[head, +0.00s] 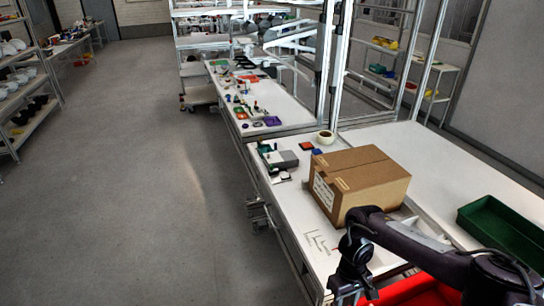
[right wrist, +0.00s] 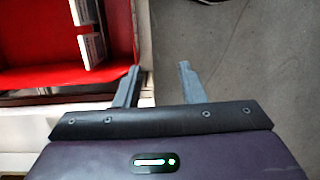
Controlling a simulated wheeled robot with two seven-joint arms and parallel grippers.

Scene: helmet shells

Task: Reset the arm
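My right arm (head: 425,248) comes in from the lower right in the head view, with its dark gripper (head: 352,292) pointing down near the front edge of the white table. In the right wrist view my right gripper (right wrist: 158,80) has its two grey fingers spread apart, with nothing between them. A red-lined container (right wrist: 60,75) lies to the left of the fingers, with pale items against its inner side. Its red part (head: 418,290) also shows under my arm in the head view. My left gripper is in neither view.
A closed cardboard box (head: 362,182) stands on the white table (head: 415,145) just beyond my right arm. A green bin (head: 503,228) is at the right. A tape roll (head: 325,137) and small parts lie farther back. The floor (head: 150,200) at left is clear.

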